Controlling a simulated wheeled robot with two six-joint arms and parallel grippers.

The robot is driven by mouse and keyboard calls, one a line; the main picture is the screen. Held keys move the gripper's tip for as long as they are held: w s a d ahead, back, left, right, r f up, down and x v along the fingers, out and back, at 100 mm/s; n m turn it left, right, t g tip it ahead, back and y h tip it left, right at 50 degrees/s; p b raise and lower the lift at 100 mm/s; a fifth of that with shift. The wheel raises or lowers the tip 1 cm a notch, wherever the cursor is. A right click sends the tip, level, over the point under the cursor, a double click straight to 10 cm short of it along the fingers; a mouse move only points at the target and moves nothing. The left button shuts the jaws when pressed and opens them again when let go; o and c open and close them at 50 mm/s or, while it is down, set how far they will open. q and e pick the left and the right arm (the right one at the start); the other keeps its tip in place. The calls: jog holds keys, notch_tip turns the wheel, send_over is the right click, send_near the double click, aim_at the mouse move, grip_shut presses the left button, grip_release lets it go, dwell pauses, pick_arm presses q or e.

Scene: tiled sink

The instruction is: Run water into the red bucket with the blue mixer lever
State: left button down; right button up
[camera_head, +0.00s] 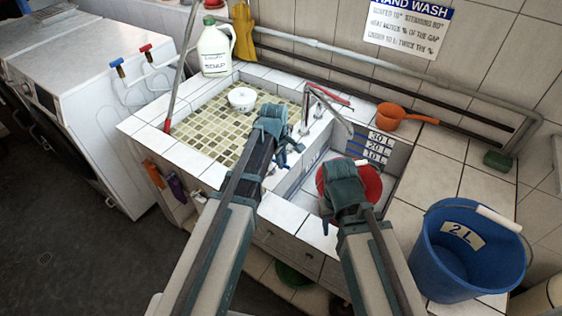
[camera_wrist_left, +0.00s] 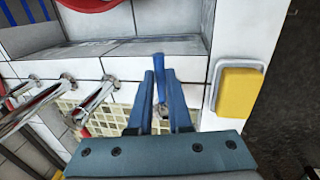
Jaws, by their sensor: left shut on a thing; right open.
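The blue mixer lever (camera_wrist_left: 160,80) lies between the two fingers of my left gripper (camera_wrist_left: 160,100) in the left wrist view, and the gripper is shut on it. In the head view my left gripper (camera_head: 275,130) covers most of the lever; blue (camera_head: 283,160) shows just below it. The red bucket (camera_head: 370,184) stands in the right-hand sink basin, partly hidden by my right gripper (camera_head: 337,190). My right gripper is open at the bucket's left side; I cannot tell whether it touches. A metal spout (camera_head: 334,113) reaches toward the bucket. No water stream is visible.
A tiled basin (camera_head: 200,122) with a white bowl (camera_head: 242,98) lies left of the spout. A white jug (camera_head: 215,50) and orange scoop (camera_head: 400,115) stand behind. A large blue bucket (camera_head: 462,262) is at right. A yellow block (camera_wrist_left: 239,92) sits right of my left gripper.

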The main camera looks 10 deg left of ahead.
pick_arm(q)
jog(key=c, duration=0.8)
grip_release()
jog(key=shift+c, duration=0.2)
jog(key=shift+r, duration=0.1)
pick_arm(e)
jog(key=shift+r, duration=0.1)
pick_arm(q)
notch_tip(320, 180, up, 13)
jog(key=s+a+p, duration=0.1)
jog(key=s+p, duration=0.1)
jog(key=p, duration=1.1)
jog(key=shift+s+r+p, duration=0.2)
jog(key=shift+s+p, duration=0.05)
jog(key=shift+p, duration=0.05)
pick_arm(e)
notch_tip(320, 180, up, 13)
jog(key=shift+r, duration=0.2)
